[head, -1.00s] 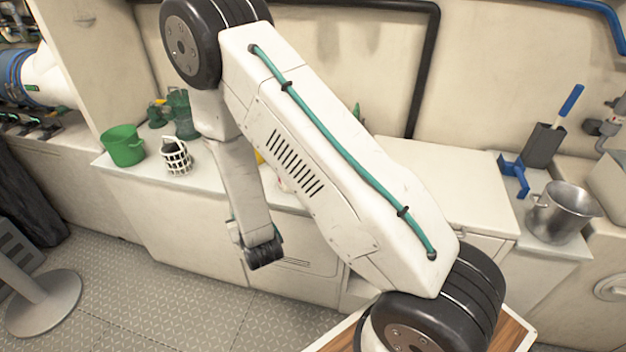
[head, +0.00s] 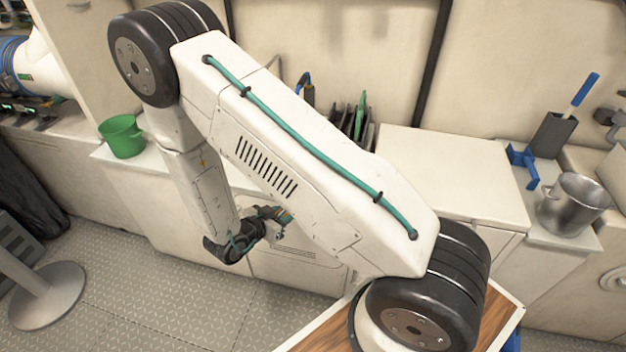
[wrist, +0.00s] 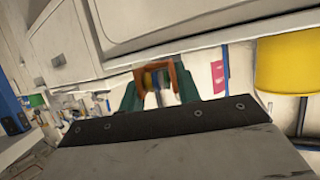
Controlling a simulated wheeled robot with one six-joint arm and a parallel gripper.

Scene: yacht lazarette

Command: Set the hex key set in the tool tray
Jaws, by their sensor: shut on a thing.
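My gripper (wrist: 158,97) is shut on the hex key set (wrist: 157,77), an orange-brown holder with small coloured parts between the green fingers in the wrist view. In the head view my gripper (head: 272,216) is low in front of the white cabinet fronts, below the counter edge, and the held set is too small to make out there. I cannot pick out the tool tray in either view; my arm covers much of the middle counter.
A green pot (head: 122,137) stands on the left counter. A dark upright rack (head: 350,122) stands behind my arm. At right are a steel pot (head: 573,203), a blue bracket (head: 523,165) and a dark grey holder (head: 553,134). A grey round-based stand (head: 45,295) is on the floor.

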